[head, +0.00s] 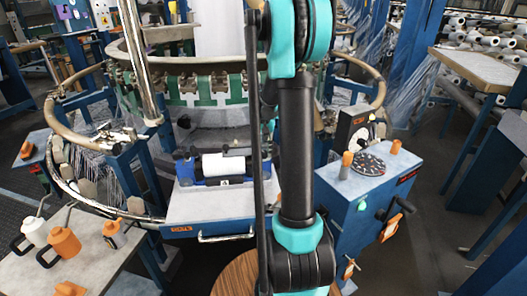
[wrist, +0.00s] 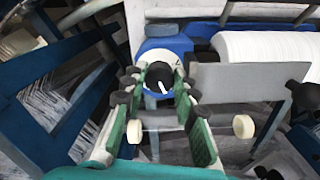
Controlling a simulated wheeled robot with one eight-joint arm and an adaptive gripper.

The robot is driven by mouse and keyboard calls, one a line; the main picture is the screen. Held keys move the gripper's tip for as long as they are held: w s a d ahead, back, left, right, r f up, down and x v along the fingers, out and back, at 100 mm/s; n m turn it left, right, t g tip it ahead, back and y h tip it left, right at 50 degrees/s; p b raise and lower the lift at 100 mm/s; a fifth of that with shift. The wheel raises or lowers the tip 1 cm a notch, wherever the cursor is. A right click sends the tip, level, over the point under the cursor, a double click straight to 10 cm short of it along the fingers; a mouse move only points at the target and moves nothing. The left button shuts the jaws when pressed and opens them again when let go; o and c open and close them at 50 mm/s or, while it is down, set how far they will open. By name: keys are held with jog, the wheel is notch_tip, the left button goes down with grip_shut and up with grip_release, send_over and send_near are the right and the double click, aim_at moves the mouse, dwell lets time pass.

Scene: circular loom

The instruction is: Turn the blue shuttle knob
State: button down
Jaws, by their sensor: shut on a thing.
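The shuttle is a blue body with a white roll (head: 222,165) and sits on a grey shelf of the loom, left of my arm in the head view. In the wrist view, its blue end (wrist: 160,47) and white roll (wrist: 265,48) show at the top. The knob (wrist: 160,74) is black with a white pointer mark, on a white dial face. My gripper (wrist: 158,86) has its green-padded fingers on either side of the knob, shut on it. In the head view I cannot make out my gripper.
A grey plate (wrist: 235,82) stands right of the knob, with a black round knob (wrist: 307,96) beyond it. A blue control cabinet (head: 365,200) stands right of my arm. A side table with bottles (head: 64,243) is at the lower left. Blue beams (wrist: 70,95) run left of my gripper.

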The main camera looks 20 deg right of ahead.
aim_at(264, 152)
jog(key=n, duration=0.5)
jog(key=shift+d, duration=0.1)
jog(key=n, duration=0.6)
jog(key=shift+d, duration=0.1)
jog(key=shift+n, duration=0.4)
jog(key=c, duration=1.2)
grip_release()
notch_tip(264, 152, up, 12)
jog(key=shift+r, duration=0.1)
